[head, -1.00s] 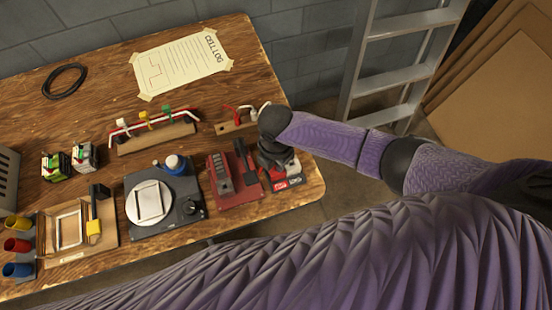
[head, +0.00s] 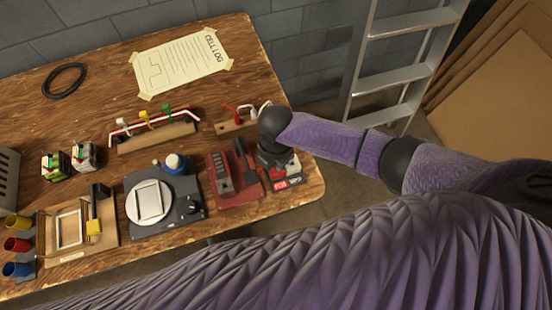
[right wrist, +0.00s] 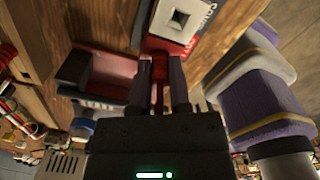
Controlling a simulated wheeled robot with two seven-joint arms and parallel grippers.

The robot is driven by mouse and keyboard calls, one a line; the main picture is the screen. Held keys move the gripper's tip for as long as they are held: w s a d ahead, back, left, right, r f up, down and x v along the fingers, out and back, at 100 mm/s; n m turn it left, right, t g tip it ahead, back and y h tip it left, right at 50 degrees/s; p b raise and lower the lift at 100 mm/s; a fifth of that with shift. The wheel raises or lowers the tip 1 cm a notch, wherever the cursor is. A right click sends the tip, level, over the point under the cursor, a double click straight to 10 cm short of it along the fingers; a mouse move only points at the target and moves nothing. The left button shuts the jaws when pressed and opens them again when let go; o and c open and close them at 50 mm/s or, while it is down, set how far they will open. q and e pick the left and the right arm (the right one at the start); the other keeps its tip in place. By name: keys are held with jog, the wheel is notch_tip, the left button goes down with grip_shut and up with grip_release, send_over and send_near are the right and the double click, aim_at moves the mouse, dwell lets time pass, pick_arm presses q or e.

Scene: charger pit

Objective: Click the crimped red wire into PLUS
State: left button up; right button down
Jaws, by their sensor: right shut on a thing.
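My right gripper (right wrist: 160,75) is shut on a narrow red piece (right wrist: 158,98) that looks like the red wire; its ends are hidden. In the head view the right gripper (head: 276,158) points down at the table's right edge, mostly hidden by its own wrist. Just beyond the fingertips is a red and dark box with white lettering and a square opening (right wrist: 181,19); the box also shows in the head view (head: 285,181). I cannot tell whether the red piece touches it, and no PLUS mark is readable. My left gripper is out of view.
A red tool with a black lever (head: 232,178) stands close left of the right gripper. A wooden wire holder (head: 235,127) is behind it. A dark plate with a round white disc (head: 148,203) is farther left. The table's right edge is close.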

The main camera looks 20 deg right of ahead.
dwell(0.4)
jog(key=shift+c, duration=2.4)
grip_release()
notch_tip(320, 180, up, 4)
jog(key=p, duration=0.3)
jog(key=shift+f+p, duration=0.15)
jog(key=shift+p, duration=0.2)
notch_tip(320, 180, up, 4)
jog(key=p, duration=0.3)
jog(key=shift+f+p, duration=0.2)
jog(key=shift+p, duration=0.1)
jog(key=shift+f, duration=0.1)
